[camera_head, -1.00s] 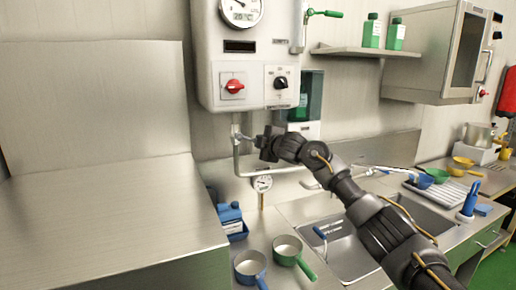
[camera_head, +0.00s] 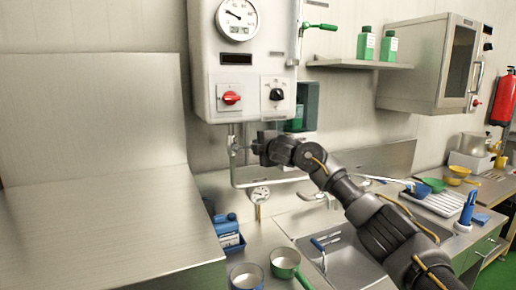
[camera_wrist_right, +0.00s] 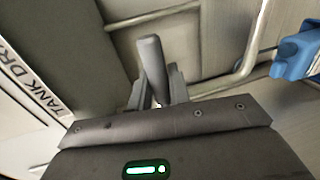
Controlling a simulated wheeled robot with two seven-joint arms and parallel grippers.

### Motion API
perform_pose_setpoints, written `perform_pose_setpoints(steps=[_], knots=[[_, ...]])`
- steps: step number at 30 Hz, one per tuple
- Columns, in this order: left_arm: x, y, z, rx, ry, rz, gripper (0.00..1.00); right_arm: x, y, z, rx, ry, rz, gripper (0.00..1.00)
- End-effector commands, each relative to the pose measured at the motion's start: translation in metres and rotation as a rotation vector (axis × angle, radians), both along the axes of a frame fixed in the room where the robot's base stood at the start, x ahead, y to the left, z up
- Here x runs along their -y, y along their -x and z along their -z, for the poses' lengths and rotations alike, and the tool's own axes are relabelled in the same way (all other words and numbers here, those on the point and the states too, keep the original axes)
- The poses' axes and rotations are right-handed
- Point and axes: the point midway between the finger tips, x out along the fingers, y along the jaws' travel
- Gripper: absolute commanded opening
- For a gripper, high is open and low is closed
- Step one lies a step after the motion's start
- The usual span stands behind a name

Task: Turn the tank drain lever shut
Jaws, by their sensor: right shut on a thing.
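The tank drain lever (camera_wrist_right: 151,58) is a grey, rounded handle in the right wrist view. Its end sticks out past the fingers of my right gripper (camera_wrist_right: 158,88), which is shut on it. A label reading "TANK DR…" (camera_wrist_right: 30,82) lies at the left, partly cut off. In the head view my right gripper (camera_head: 264,148) is at the pipe just below the grey wall boiler. The lever there is small and mostly hidden by the gripper, so its exact angle is unclear. My left gripper is in neither current view.
The boiler (camera_head: 250,62) carries a round gauge (camera_head: 238,18), a red switch (camera_head: 231,98) and a black knob (camera_head: 276,94). A pipe (camera_head: 236,180) runs below it. The left worktop (camera_head: 105,225) is bare.

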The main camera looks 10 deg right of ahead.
Motion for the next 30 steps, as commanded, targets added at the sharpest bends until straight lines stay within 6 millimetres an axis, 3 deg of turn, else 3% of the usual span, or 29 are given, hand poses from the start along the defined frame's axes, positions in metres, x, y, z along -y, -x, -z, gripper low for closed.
perform_pose_setpoints(steps=[3,4,8,20,30], knots=[[0.000,0.000,0.000,0.001,0.000,0.000,0.00,0.000,0.000,-0.002,0.002,0.001,0.001,0.00],[0.000,0.000,0.000,0.001,0.000,0.000,0.00,0.001,0.000,-0.002,0.002,0.001,0.001,0.23],[0.000,-0.001,0.000,0.001,0.000,0.000,0.00,0.000,0.000,-0.001,0.002,0.000,0.001,0.38],[0.000,-0.001,0.006,0.001,0.000,0.000,0.00,0.002,0.007,-0.001,0.001,-0.004,0.000,0.38],[0.000,-0.001,0.032,0.002,0.000,0.000,0.00,0.014,0.062,-0.010,0.004,0.000,-0.002,0.38]])
